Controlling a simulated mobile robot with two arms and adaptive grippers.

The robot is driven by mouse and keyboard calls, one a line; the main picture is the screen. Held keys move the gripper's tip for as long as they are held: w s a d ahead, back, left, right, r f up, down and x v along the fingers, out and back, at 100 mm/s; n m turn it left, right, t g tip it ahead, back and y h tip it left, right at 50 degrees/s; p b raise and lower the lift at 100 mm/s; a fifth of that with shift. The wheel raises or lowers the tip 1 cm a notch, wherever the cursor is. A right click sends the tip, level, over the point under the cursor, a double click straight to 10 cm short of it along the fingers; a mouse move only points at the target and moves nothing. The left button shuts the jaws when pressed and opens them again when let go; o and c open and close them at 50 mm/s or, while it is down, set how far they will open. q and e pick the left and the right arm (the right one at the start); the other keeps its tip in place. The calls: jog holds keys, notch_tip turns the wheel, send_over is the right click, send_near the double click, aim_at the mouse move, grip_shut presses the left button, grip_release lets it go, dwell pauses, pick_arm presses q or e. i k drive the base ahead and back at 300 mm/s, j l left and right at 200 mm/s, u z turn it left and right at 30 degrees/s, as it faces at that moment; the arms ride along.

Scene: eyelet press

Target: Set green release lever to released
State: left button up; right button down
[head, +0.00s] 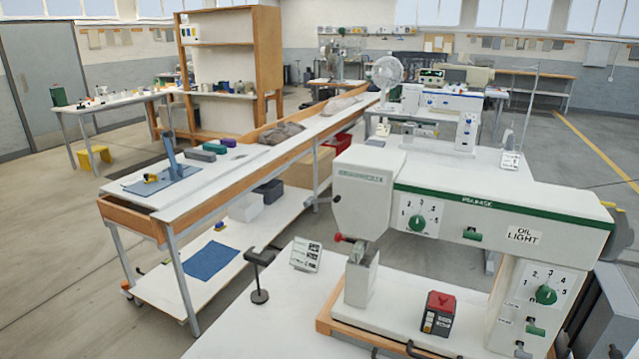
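A white eyelet press (455,205) with a green stripe stands at the front right. A short green lever (472,236) sits on its upper arm, right of a green dial knob (417,223). Another short green lever (536,330) sits low on the right column, below a second green knob (545,295). The small labels near the levers are too small to read, so I cannot tell which is the release lever or its setting. Neither of my grippers is in view.
A red and black box (438,313) stands on the press's base. A small printed card (306,255) and a black stand (260,275) are on the white table (270,325) to the left. A long workbench (240,150) runs further left. Floor is open between them.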

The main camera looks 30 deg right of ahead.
aim_at(471, 234)
jog(key=z, duration=1.65)
